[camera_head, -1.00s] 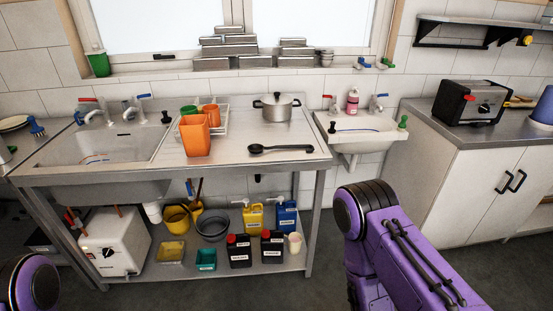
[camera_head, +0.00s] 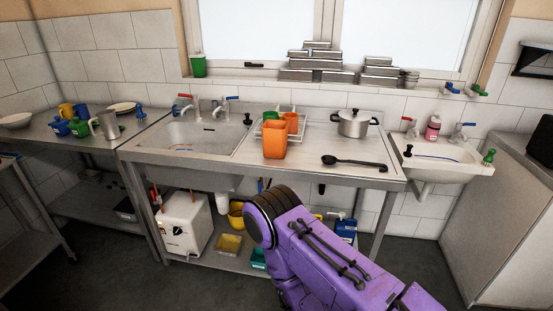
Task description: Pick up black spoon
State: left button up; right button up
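The black spoon (camera_head: 355,162) lies flat on the right part of the steel sink counter (camera_head: 310,172), near its front edge. Its bowl points left and its handle points right. Nothing covers it. My purple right arm reaches in from the lower right, below and in front of the counter, apart from the spoon. Neither of my grippers shows in the view, and my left arm is out of view.
An orange container (camera_head: 275,140) stands left of the spoon, and a lidded pot (camera_head: 354,123) stands behind it. A small white basin (camera_head: 440,157) adjoins on the right. The counter around the spoon is clear. Bins and a white box (camera_head: 184,225) sit below.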

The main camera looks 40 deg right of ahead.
aim_at(329, 160)
jog(key=u, duration=0.15)
jog(key=i, duration=2.2)
jog(key=z, duration=3)
